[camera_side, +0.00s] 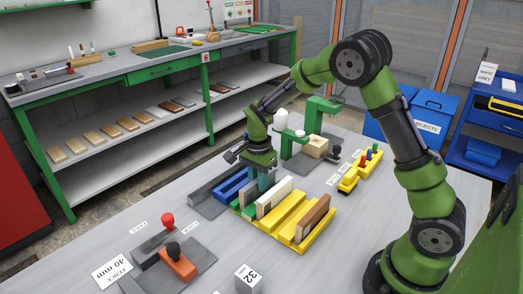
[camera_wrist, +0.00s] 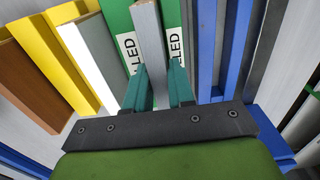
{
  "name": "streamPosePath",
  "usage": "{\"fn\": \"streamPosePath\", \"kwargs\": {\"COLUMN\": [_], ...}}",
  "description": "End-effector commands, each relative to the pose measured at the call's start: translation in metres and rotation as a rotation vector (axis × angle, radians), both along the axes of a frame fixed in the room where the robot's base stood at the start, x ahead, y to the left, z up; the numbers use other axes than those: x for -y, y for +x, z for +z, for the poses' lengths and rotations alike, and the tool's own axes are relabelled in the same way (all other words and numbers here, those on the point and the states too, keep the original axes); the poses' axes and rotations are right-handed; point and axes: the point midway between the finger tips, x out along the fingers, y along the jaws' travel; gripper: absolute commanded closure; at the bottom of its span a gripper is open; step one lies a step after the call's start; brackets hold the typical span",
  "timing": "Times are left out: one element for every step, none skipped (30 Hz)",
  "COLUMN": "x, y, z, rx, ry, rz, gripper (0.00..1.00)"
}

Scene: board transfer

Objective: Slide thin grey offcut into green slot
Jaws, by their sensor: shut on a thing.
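My gripper (camera_wrist: 158,72) is shut on the thin grey offcut (camera_wrist: 150,35), which runs up between the two teal fingers in the wrist view. The offcut lies over the green slot (camera_wrist: 117,15), with green walls and white label pieces on both sides of it. I cannot tell how deep it sits. In the side view my gripper (camera_side: 264,182) points down at the green slot (camera_side: 248,212), just behind the white board. The offcut is not clearly visible there, hidden by the fingers and the white board.
The white board (camera_side: 273,196) stands close beside the green slot. A brown board (camera_side: 313,217) stands in the yellow rack (camera_side: 283,225). Blue slots (camera_side: 229,188) and a dark grey slot (camera_side: 208,190) lie on the other side. A red-knobbed fixture (camera_side: 167,220) is at front left.

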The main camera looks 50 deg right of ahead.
Motion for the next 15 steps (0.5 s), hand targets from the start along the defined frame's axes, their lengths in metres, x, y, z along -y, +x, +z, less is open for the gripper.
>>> {"fn": "streamPosePath", "kwargs": {"x": [0.0001,0.0001,0.0001,0.0001,0.0000,0.0000,0.0000,0.0000,0.0001,0.0000,0.0000,0.0000,0.0000,0.0000,0.0000], "y": [0.0000,0.0001,0.0001,0.0001,0.0001,0.0001,0.0001,0.0000,0.0000,0.0000,0.0000,0.0000,0.0000,-0.0002,-0.0001], "z": [-0.0011,-0.0006,-0.0005,-0.0005,-0.0005,-0.0005,-0.0004,-0.0004,-0.0004,-0.0004,-0.0004,-0.0004,-0.0004,-0.0005,-0.0001], "rx": [0.000,0.001,0.001,0.001,0.001,0.000,0.000,0.000,0.000,0.000,0.000,0.000,0.000,0.000,0.000], "ry": [0.000,0.000,0.000,0.000,0.000,0.000,0.000,0.000,0.000,0.000,0.000,0.000,0.000,0.000,0.000], "rz": [0.000,0.000,0.000,0.000,0.000,0.000,0.000,0.000,0.000,0.000,0.000,0.000,0.000,0.000,0.000], "gripper": [1.00,0.72,0.66,0.61,0.57,0.51,0.47,0.47,0.47,0.47,0.47,0.47,0.47,0.47,0.47]}}
